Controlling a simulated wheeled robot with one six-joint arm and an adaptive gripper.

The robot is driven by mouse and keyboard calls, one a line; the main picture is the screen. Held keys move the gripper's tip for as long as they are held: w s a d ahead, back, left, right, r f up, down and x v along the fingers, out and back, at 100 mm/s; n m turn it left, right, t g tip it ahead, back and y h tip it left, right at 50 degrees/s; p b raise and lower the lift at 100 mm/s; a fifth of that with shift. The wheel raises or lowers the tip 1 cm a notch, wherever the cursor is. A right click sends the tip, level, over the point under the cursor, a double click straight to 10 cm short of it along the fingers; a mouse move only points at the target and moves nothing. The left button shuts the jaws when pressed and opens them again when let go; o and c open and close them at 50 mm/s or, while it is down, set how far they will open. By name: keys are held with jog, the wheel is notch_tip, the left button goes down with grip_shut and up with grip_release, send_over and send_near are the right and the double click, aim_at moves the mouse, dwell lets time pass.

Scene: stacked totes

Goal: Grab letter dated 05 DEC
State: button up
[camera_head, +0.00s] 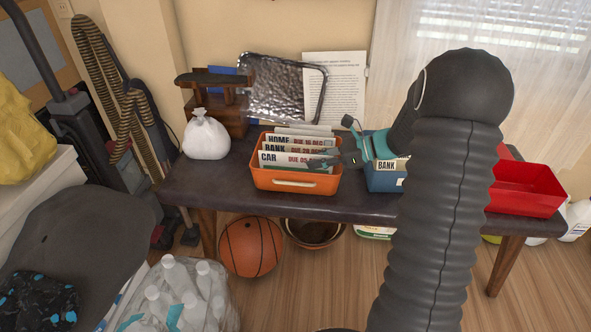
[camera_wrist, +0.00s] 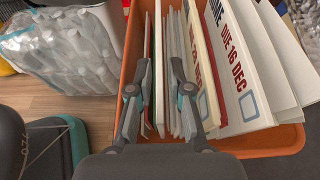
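The letter marked CAR, DUE 05 DEC (camera_head: 283,160) stands frontmost in the orange tote (camera_head: 296,182) in the head view; the end of its date is partly covered by my gripper. Letters marked BANK (camera_head: 275,149) and HOME, DUE 16 DEC (camera_head: 280,139) stand behind it. My gripper (camera_head: 325,157) is at the tote's right end. In the wrist view my gripper (camera_wrist: 160,62) is open, its fingers apart over thin upright letter edges. The HOME letter (camera_wrist: 240,62) leans to their right. I cannot tell whether the fingers touch any letter; the CAR face is not readable there.
A blue tote (camera_head: 386,183) with a BANK letter stands right of the orange tote, partly behind my arm. A red tote (camera_head: 530,201) is further right. A white bag (camera_head: 206,137) sits left on the dark table (camera_head: 225,190). A foil-wrapped panel (camera_head: 284,90) stands behind.

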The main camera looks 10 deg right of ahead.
grip_shut()
